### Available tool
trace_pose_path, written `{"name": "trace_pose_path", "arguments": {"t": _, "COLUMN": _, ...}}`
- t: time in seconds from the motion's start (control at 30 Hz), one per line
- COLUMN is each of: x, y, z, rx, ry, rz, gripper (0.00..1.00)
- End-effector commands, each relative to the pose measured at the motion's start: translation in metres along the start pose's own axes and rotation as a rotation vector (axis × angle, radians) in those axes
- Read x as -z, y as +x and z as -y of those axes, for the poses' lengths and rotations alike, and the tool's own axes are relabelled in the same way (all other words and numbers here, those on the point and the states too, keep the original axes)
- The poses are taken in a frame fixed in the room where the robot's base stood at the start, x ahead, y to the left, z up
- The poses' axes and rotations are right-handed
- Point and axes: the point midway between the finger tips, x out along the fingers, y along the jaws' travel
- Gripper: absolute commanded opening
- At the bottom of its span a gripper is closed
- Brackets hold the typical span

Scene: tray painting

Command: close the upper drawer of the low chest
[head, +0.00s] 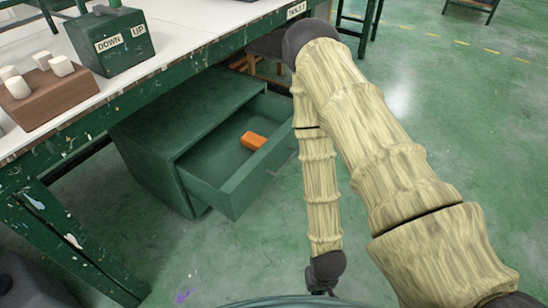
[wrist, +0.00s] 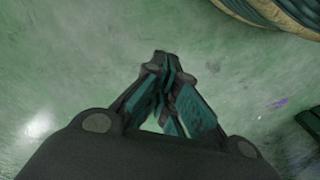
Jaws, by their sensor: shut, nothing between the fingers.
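The low chest (head: 190,115) is dark green and stands on the floor under the workbench. Its upper drawer (head: 262,172) is pulled well out toward the lower right, with an orange block (head: 253,140) lying inside. The far end of the drawer front is partly hidden behind my arm. The chest front below the drawer is mostly covered by it. My gripper (head: 322,289) hangs low near the bottom edge of the head view, in front of the drawer and apart from it. In the wrist view my gripper (wrist: 165,68) is shut and empty over bare floor.
The workbench (head: 150,92) above the chest holds a wooden block with white pegs (head: 52,88) and a green UP/DOWN box (head: 112,40). Its green leg (head: 75,240) stands left of the chest. The floor (head: 260,245) before the drawer is clear.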

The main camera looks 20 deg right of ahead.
Motion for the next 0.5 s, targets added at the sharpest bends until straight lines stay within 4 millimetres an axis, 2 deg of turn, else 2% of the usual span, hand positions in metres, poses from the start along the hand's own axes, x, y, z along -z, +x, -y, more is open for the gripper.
{"name": "trace_pose_path", "arguments": {"t": 0.03, "x": 0.016, "y": -0.020, "z": 0.001, "rx": 0.007, "ry": 0.097, "rz": -0.015, "gripper": 0.00}}
{"name": "trace_pose_path", "arguments": {"t": 0.27, "x": 0.090, "y": -0.085, "z": 0.011, "rx": 0.063, "ry": 0.677, "rz": -0.052, "gripper": 0.00}}
{"name": "trace_pose_path", "arguments": {"t": 0.5, "x": 0.169, "y": -0.167, "z": 0.024, "rx": 0.176, "ry": 1.291, "rz": -0.034, "gripper": 0.00}}
